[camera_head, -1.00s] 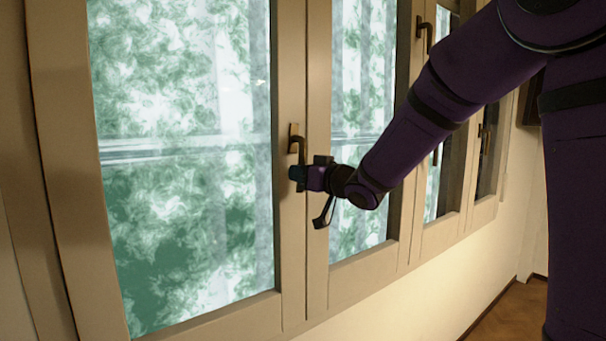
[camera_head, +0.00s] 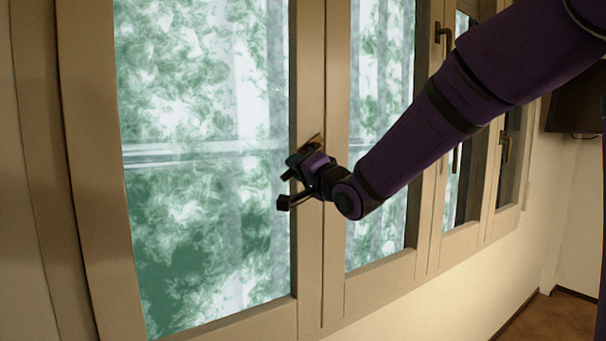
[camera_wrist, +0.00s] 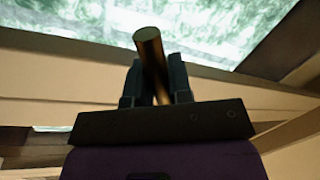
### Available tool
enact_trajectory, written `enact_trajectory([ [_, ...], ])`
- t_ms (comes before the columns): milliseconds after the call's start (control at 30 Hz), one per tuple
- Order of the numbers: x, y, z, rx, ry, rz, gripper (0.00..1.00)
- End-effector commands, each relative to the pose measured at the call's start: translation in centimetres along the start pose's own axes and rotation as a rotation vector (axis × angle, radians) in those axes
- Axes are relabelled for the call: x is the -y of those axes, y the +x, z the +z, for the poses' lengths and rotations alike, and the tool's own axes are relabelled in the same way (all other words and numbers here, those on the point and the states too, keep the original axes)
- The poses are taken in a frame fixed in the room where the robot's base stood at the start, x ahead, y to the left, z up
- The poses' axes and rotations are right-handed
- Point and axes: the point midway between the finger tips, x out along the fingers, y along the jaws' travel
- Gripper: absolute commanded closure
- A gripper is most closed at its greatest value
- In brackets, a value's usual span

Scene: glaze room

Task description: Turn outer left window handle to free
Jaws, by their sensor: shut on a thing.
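The outer left window handle (camera_head: 313,143) is dark bronze and sits on the stile where the left casement meets the one beside it. In the head view only a slanted bit of it shows above my gripper (camera_head: 292,168), which hides the rest. In the wrist view the round bar of the handle (camera_wrist: 149,48) stands between the two fingers of my gripper (camera_wrist: 157,78), its end reaching past the fingertips. The gripper is shut on the bar and is tilted in the head view.
The left pane (camera_head: 205,190) and its beige frame fill the left side. Another handle (camera_head: 443,35) is higher on the right, and a further one (camera_head: 506,150) is on the far casement. A dark screen (camera_head: 574,105) hangs on the right wall. Wooden floor (camera_head: 555,318) shows at lower right.

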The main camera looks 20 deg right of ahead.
Motion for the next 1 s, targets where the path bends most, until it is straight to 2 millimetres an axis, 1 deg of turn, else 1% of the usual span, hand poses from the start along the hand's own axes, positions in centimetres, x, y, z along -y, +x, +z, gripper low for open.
enact_trajectory([
  [200, 1.6, 0.3, -0.2, -0.041, 0.197, -0.001, 1.00],
  [500, 3.2, 0.6, -0.8, -0.085, 0.418, 0.000, 1.00],
  [700, 3.8, 0.8, -1.1, -0.104, 0.511, 0.000, 1.00],
  [1000, 4.1, 0.8, -1.3, -0.114, 0.567, 0.002, 1.00],
])
